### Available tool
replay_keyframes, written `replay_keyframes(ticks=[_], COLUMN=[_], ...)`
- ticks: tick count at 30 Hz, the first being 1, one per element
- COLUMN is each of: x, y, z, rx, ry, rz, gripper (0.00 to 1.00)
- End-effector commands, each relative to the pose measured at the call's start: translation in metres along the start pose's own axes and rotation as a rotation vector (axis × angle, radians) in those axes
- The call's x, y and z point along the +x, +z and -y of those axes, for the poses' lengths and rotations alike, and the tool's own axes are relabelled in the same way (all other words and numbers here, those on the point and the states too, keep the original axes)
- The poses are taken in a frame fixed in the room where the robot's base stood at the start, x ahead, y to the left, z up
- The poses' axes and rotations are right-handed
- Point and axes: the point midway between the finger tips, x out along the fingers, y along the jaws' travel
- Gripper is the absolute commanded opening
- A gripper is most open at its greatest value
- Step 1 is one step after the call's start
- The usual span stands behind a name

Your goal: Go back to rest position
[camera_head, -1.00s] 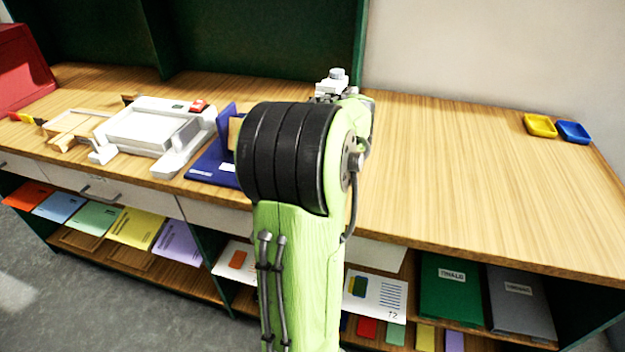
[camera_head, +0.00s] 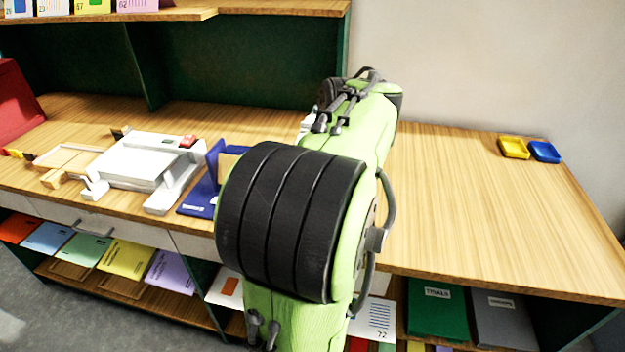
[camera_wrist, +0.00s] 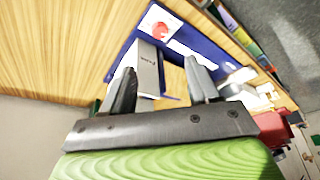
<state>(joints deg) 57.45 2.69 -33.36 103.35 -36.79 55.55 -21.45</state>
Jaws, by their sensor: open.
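My green arm with its black ribbed joint rises in the middle of the head view and hides part of the wooden table (camera_head: 460,210). My gripper (camera_wrist: 165,85) shows in the wrist view, its two dark fingers apart. A blue stand (camera_wrist: 120,52) is beyond the fingers, with a grey-white block (camera_wrist: 148,66) and a white card with a red spot (camera_wrist: 158,22) at it. I cannot tell whether the fingers touch anything. The blue stand also shows in the head view (camera_head: 200,203), left of my arm. The gripper itself is hidden there.
A white machine (camera_head: 140,162) and a wooden tray (camera_head: 70,160) stand left on the table. A yellow dish (camera_head: 514,147) and a blue dish (camera_head: 545,152) lie at the back right. Shelves with coloured folders (camera_head: 125,258) are below.

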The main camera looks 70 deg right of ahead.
Motion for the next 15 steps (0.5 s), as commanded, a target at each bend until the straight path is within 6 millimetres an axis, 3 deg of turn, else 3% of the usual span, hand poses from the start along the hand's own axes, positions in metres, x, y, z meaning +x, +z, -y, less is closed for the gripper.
replay_keyframes(ticks=[13,15], x=[0.001,-0.001], y=[0.0,-0.004], z=[0.001,0.011], rx=[-0.001,-0.014], ry=[-0.001,-0.012], rz=[0.0,-0.006], gripper=[0.6,0.6])
